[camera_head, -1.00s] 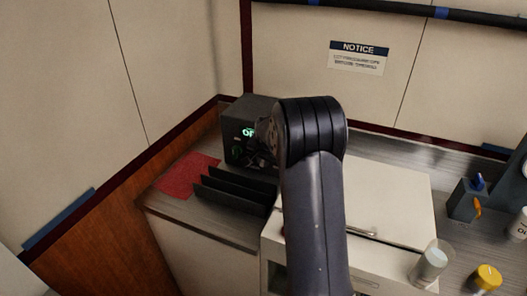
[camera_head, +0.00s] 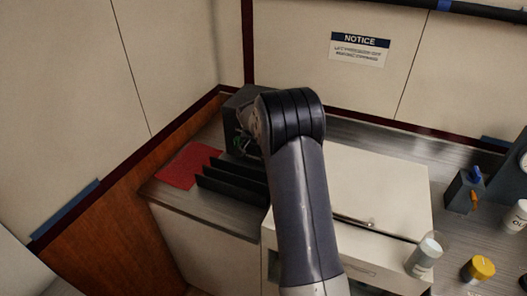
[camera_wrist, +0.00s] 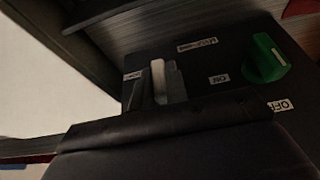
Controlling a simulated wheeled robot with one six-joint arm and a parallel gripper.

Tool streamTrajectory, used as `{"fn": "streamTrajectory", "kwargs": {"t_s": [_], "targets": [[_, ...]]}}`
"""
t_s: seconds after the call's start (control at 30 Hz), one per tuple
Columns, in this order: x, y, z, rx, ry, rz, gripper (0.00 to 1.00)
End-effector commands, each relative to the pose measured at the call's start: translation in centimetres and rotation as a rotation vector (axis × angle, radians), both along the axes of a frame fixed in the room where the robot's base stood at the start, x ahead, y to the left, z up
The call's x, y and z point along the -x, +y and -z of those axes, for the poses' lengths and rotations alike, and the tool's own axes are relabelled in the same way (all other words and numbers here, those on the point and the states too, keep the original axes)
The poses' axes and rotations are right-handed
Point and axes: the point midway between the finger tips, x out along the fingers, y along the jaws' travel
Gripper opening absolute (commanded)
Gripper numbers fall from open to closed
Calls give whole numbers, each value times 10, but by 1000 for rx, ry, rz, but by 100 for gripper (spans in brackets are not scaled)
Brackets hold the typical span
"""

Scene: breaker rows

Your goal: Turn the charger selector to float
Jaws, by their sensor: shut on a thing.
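The charger is a dark box (camera_head: 233,103) in the back corner of the counter in the head view, mostly hidden by my arm. In the wrist view its dark panel (camera_wrist: 225,62) carries a light grey selector knob (camera_wrist: 158,75) with small labels around it, too blurred to read surely. A green knob (camera_wrist: 266,58) sits to its right, between labels reading ON and OFF. My gripper (camera_wrist: 170,90) is shut on the grey selector knob; its dark body fills the lower wrist view. In the head view my arm hides the gripper and most of the charger's front.
A black slotted rack (camera_head: 232,182) and a red mat (camera_head: 187,166) lie in front of the charger. A white cabinet (camera_head: 375,190) stands to the right of my arm. A clear cup (camera_head: 425,255) and a yellow-capped item (camera_head: 478,268) are at the right.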

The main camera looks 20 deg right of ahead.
Motion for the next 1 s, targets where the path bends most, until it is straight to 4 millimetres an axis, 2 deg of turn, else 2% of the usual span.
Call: {"fn": "streamTrajectory", "kwargs": {"t_s": [0.13, 0.17, 0.4, 0.73, 0.87, 1.0], "targets": [[-1, -1, -2, 2, -5, -2, 0], [-1, -1, -2, 3, -4, -3, 17], [-1, -1, -1, 2, -2, -1, 36], [1, 1, -6, 1, -3, -2, 36], [5, 6, -22, 1, -6, -3, 36], [12, 14, -48, 1, -6, -2, 36]]}}
